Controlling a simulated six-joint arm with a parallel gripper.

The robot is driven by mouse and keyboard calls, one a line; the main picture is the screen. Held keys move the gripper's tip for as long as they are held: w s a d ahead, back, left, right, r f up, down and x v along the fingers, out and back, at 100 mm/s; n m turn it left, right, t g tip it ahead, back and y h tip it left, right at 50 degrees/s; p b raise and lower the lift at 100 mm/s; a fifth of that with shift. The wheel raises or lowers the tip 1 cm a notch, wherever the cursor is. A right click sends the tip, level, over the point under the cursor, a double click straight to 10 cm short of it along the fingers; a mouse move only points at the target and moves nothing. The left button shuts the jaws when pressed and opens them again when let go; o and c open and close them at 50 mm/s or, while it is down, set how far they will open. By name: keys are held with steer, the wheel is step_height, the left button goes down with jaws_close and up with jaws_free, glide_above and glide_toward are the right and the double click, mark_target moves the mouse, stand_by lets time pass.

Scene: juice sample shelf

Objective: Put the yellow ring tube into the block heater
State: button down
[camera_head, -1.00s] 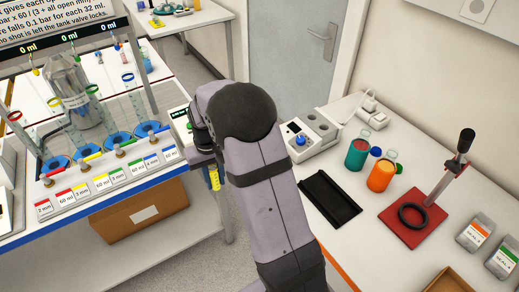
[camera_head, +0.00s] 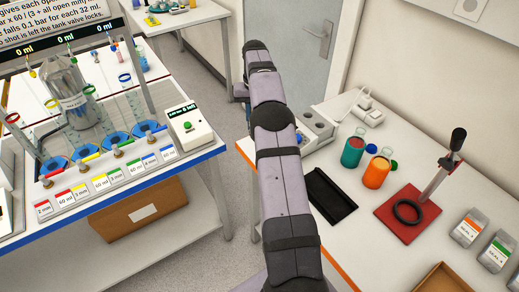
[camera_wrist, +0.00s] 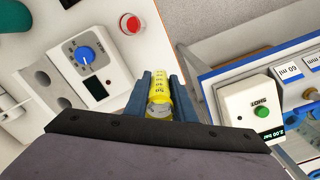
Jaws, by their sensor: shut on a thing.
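My gripper (camera_wrist: 164,95) is shut on the yellow ring tube (camera_wrist: 159,88), which shows between the two blue-grey fingers in the wrist view as a yellow, marked cylinder with a clear end. In the head view my arm hides the tube and most of the gripper. The block heater (camera_head: 319,126) is a pale box with round holes on the right-hand table, partly behind my arm. In the wrist view the block heater (camera_wrist: 112,67) lies left of the gripper, with its blue knob, small dark display and grey holed part showing. The tube is apart from it.
A console with a green button (camera_head: 188,125) stands on the left bench's corner, right of the gripper in the wrist view. Teal (camera_head: 352,150) and orange (camera_head: 376,171) bottles, a black tray (camera_head: 329,194) and a red-based press (camera_head: 407,211) share the heater's table. An aisle separates the tables.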

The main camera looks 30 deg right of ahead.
steer(key=shift+s+d+r, duration=0.15)
steer(key=shift+d+r, duration=0.05)
steer(key=shift+d, duration=0.55)
steer(key=shift+f+p, duration=1.9)
steer(key=shift+f, duration=3.1)
steer(key=shift+f+b, duration=0.45)
steer(key=c, duration=1.5)
jaws_free()
steer(key=shift+r, duration=0.1)
steer(key=shift+r, duration=0.1)
